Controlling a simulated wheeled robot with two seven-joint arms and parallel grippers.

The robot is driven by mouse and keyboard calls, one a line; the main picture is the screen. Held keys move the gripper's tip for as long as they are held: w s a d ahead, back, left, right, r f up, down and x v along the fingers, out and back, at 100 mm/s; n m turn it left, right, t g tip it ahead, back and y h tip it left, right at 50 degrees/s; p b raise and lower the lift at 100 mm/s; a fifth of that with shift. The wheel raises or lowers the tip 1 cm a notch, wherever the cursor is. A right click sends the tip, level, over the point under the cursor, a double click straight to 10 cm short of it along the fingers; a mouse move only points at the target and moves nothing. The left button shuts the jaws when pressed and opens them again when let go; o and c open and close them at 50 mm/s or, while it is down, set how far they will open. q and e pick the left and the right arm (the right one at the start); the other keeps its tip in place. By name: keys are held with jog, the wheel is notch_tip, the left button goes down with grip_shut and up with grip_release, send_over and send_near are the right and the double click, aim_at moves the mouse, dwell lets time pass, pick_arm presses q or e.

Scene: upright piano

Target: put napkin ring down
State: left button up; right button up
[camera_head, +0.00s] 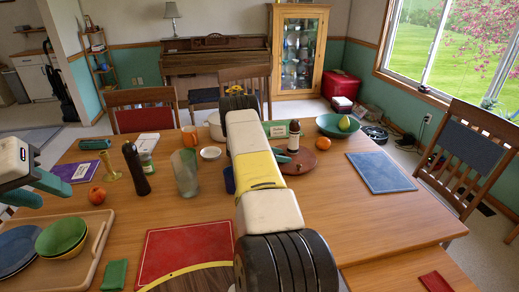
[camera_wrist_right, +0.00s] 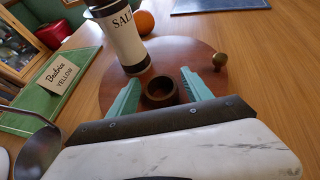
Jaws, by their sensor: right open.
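The napkin ring (camera_wrist_right: 160,101), a small brown ring with a dark hollow, stands on the round wooden board (camera_wrist_right: 185,60) in the right wrist view. My right gripper (camera_wrist_right: 158,93) is open, with one teal finger on each side of the ring. Gaps seem to show between fingers and ring. In the head view my right arm hides most of this spot, and the board (camera_head: 307,160) shows only partly beside it. My left gripper (camera_head: 56,196) is at the far left, open and empty above the table.
A salt shaker (camera_wrist_right: 124,38) stands on the board behind the ring, with a small brass knob (camera_wrist_right: 220,61) to the right. An orange (camera_head: 323,143), a blue placemat (camera_head: 380,172) and a green bowl (camera_head: 333,130) lie nearby. Table right of the board is clear.

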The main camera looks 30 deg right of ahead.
jog(key=v, duration=1.2)
jog(key=s+a+r+m+t+y, duration=0.1)
jog(key=s+a+r+m+y, duration=0.5)
jog(key=r, duration=0.5)
jog(key=s+a+r+m+t+y, duration=0.15)
jog(key=s+a+r+m, duration=0.25)
jog(key=s+a+r, duration=0.55)
jog(key=s+a+r+m+t+y, duration=0.2)
jog(key=s+a+r, duration=0.3)
jog(key=s, duration=0.5)
jog(key=s+a+r+m+t+y, duration=0.2)
jog(key=s+a+r+m+y, duration=0.2)
jog(key=s+a, duration=0.5)
jog(key=shift+s+a+r+m+y, duration=0.4)
jog(key=shift+a+r+y, duration=0.35)
jog(key=shift+r, duration=0.1)
